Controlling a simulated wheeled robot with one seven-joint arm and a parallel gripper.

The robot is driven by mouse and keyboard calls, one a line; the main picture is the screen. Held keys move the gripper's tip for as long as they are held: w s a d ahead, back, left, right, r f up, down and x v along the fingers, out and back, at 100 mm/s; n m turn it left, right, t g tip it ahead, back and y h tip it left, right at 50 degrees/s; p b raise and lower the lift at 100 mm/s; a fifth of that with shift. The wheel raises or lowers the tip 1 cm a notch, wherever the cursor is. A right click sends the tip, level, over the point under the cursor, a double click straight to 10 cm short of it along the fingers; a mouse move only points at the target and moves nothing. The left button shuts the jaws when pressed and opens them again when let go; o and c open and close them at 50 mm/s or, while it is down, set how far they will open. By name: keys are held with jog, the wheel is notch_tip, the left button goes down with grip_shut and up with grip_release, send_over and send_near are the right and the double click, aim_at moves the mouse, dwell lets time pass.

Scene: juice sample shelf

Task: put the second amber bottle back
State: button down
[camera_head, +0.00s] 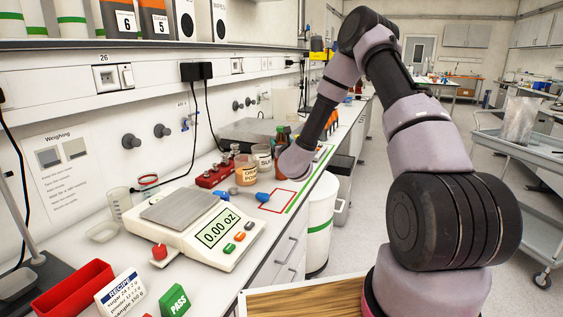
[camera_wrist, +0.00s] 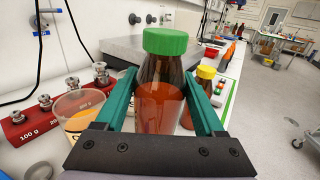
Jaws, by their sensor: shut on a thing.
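My gripper (camera_wrist: 165,108) shows in the wrist view with its green fingers shut on an amber bottle (camera_wrist: 160,95) with a green cap. The bottle is upright between the fingers. Another amber bottle (camera_wrist: 201,90) with a yellow cap stands behind it to the right, partly hidden by the right finger. In the head view, my arm comes down over the bench and its end hides most of the gripper. Part of an amber bottle (camera_head: 282,140) shows behind the arm there. I cannot tell whether the held bottle touches the bench.
A scale (camera_head: 196,225) reading 0.00 oz stands left of my arm. A red weight block (camera_head: 215,176) and an orange-filled beaker (camera_head: 246,169) are close by. A red-outlined square (camera_head: 277,200) on the bench is mostly bare. A grey plate (camera_wrist: 152,49) lies behind the held bottle.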

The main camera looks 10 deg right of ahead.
jog(key=shift+f, duration=3.8)
jog(key=shift+f, duration=0.1)
grip_release()
